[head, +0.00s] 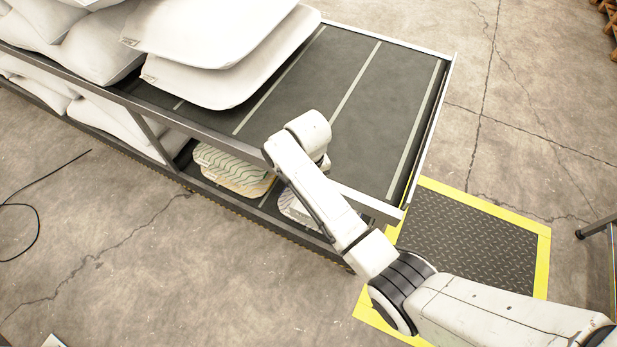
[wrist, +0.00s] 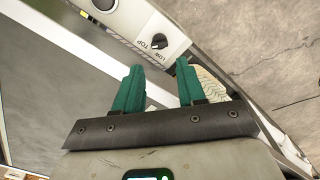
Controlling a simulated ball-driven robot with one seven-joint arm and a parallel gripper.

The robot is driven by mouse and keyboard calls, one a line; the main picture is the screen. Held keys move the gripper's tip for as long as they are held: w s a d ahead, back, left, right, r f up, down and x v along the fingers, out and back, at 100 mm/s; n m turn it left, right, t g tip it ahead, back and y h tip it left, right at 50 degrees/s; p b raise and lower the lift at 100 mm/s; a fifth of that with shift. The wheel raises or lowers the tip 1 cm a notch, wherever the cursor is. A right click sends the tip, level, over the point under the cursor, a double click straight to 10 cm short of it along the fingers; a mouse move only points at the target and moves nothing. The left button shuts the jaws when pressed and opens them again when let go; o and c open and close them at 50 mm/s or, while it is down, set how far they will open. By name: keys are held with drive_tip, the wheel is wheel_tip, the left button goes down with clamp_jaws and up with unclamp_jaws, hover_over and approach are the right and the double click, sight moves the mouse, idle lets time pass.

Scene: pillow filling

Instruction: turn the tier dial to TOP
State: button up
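The tier dial (wrist: 159,41) is a small black knob on a pale panel (wrist: 136,25) along the rack's edge, in the upper middle of the wrist view. The words LOW and TOP are printed beside it, upside down in this view. I cannot tell for sure which word the knob points at. My gripper (wrist: 159,67) is open, its two green fingers apart with nothing between them. In the wrist view, the dial shows beyond the fingertips, roughly in line with the gap, and is not touched. In the head view, the dial and fingers are hidden or too small to tell.
A two-tier rack (head: 385,130) has a dark upper deck with pale strips. White pillows (head: 225,60) are piled at its left. Patterned pillows (head: 235,168) lie on the lower tier. A yellow-edged floor mat (head: 470,240) lies to the right; a black cable (head: 35,210) lies at left.

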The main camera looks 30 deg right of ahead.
drive_tip(key=shift+r, duration=1.25)
